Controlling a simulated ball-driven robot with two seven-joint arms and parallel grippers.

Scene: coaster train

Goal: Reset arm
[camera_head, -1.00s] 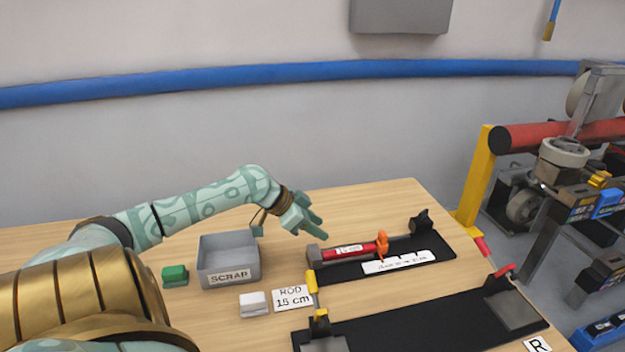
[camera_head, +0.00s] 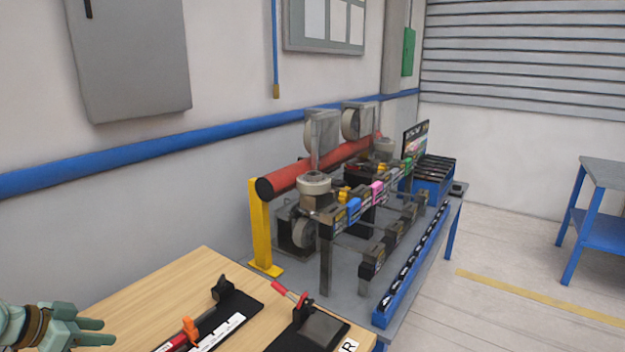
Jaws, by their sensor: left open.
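My left gripper (camera_head: 92,332) shows at the lower left corner of the head view. Its two pale green fingers are apart, point right and have nothing between them. It is above the wooden table (camera_head: 142,293), to the left of a black fixture (camera_head: 243,305) that carries a red rod with an orange clip (camera_head: 190,328). The gripper is apart from the fixture. Most of the left arm is outside the frame. My right gripper is not in view.
A second black fixture (camera_head: 322,328) with a red-handled part lies at the table's right. Beyond stands a coaster train (camera_head: 347,215) with a red tube (camera_head: 300,175) and yellow post (camera_head: 262,225). Clear floor (camera_head: 480,325) lies right, with a blue-legged bench (camera_head: 603,205) behind.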

